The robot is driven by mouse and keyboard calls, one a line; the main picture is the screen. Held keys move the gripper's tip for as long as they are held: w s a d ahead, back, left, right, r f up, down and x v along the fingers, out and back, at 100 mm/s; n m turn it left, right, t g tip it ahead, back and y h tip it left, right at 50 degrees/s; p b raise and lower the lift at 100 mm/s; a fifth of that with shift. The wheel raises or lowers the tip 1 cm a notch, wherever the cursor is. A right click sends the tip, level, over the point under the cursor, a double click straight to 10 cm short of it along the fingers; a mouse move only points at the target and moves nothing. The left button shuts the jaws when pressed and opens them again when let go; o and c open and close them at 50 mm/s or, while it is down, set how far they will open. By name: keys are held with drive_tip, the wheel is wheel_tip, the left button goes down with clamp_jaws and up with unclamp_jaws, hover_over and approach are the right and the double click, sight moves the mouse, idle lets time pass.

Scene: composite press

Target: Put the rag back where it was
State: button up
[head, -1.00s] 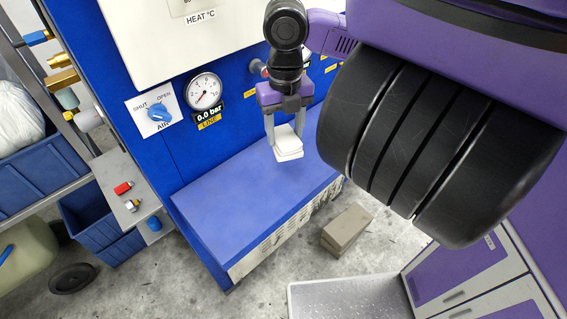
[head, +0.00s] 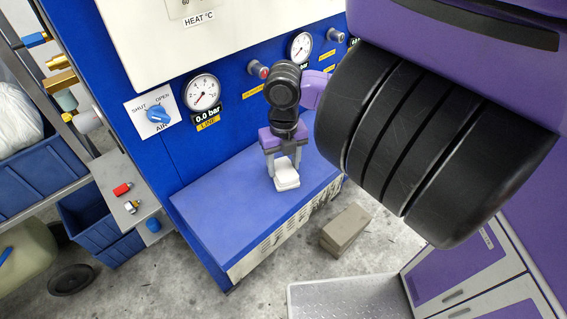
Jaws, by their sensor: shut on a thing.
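The rag (head: 286,179) is a small white folded pad in the head view. My gripper (head: 284,168) points down and is shut on the rag, with a grey finger on either side. The rag is low over the blue ledge (head: 225,210) at the foot of the blue press panel. I cannot tell whether it touches the ledge.
Two gauges (head: 202,93) and the blue AIR knob (head: 158,113) are on the panel behind. A grey shelf (head: 122,190) with small fittings and blue bins (head: 95,222) stands left. Grey blocks (head: 346,228) lie on the floor. The ledge's left part is clear.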

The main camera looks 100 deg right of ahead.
sight(283, 168)
drive_tip(key=shift+f, duration=0.1)
drive_tip(key=o, duration=1.5)
drive_tip(key=shift+c, duration=0.2)
wheel_tip(283, 168, up, 12)
